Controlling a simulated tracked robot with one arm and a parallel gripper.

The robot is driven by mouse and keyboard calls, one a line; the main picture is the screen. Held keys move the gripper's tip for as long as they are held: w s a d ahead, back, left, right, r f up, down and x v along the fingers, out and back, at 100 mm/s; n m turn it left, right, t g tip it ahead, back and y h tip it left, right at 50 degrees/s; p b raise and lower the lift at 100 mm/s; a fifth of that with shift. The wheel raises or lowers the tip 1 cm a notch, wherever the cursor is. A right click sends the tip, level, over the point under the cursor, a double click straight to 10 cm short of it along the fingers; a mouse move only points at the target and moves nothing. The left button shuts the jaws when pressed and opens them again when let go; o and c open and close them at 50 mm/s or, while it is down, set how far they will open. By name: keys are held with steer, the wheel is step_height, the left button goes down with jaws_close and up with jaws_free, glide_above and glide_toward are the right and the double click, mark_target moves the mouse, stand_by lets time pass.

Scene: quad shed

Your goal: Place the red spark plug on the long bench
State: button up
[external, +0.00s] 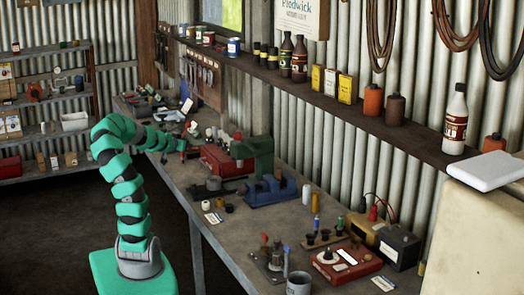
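The long bench (238,232) runs from the back left to the front right along the corrugated wall. My green arm rises at the left and bends over toward the bench. My gripper (182,147) is small in the picture, over the far half of the bench. I cannot see whether its fingers are open or shut. A small red item (193,127) shows close to the gripper. It may be the red spark plug, but it is too small to tell, and I cannot tell whether the gripper touches it.
A red toolbox (222,160), a green machine (254,152) and a blue vise-like tool (270,190) crowd the bench's middle. A red case (346,262), a grey mug (299,284) and a dark battery (399,247) stand nearer. The front edge has bare patches. A loaded wall shelf (420,138) hangs above.

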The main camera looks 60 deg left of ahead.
steer(key=w+d+r+m+t+h, duration=0.2)
steer(key=w+d+r, duration=0.5)
steer(key=d+r, duration=0.3)
steer(key=w+d+r+m+t+h, duration=0.1)
steer(key=w+d+r+m+h, duration=0.1)
steer(key=w+d+r, duration=0.65)
steer(key=s+d+r+m+h, duration=0.1)
steer(key=s+d+r, duration=0.1)
steer(key=d+r, duration=0.4)
steer(key=s+d+r+m+t+h, duration=0.1)
steer(key=d+r, duration=0.5)
steer(key=d, duration=0.7)
steer(key=s+d+r+m+t+h, duration=0.1)
steer(key=s+d+r+h, duration=0.1)
steer(key=d+r, duration=0.4)
steer(key=s+d, duration=0.1)
steer(key=d, duration=0.3)
steer(key=shift+s+r+m, duration=0.15)
steer(key=shift+r+m, duration=0.15)
steer(key=shift+r, duration=0.1)
